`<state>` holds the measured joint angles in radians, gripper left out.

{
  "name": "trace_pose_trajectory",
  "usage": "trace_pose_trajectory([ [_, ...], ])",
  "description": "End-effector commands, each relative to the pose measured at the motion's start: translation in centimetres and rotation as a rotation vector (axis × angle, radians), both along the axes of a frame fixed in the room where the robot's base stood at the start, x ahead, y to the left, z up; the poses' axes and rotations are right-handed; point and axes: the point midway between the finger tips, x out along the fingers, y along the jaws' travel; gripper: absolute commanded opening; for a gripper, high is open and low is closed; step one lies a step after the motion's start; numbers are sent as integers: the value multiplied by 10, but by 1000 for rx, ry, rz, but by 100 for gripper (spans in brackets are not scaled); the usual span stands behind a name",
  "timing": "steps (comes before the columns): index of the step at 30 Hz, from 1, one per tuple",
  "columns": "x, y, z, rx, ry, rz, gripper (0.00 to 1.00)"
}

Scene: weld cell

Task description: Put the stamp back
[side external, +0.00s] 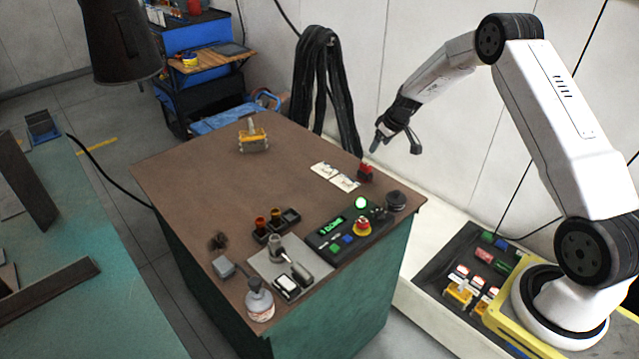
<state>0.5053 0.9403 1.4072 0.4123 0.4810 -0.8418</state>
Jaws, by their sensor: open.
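A small red block-like piece (365,173) stands by two white cards (335,177) at the table's right edge. I cannot tell for certain which of these small pieces is the stamp. My gripper (395,148) is open, with nothing seen between its fingers. It is raised near the table's right edge, above and right of the red piece and apart from it.
A yellow-based block with a handle (253,140) stands at the back. The table's middle (240,185) is clear.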

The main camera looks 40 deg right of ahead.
Motion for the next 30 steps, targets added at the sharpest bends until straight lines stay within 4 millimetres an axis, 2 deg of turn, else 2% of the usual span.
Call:
trace_pose_trajectory([
  [17,0,4,3,0,1,1,76],
  [23,-8,31,17,5,18,2,76],
  [30,-38,96,48,11,58,1,76],
])
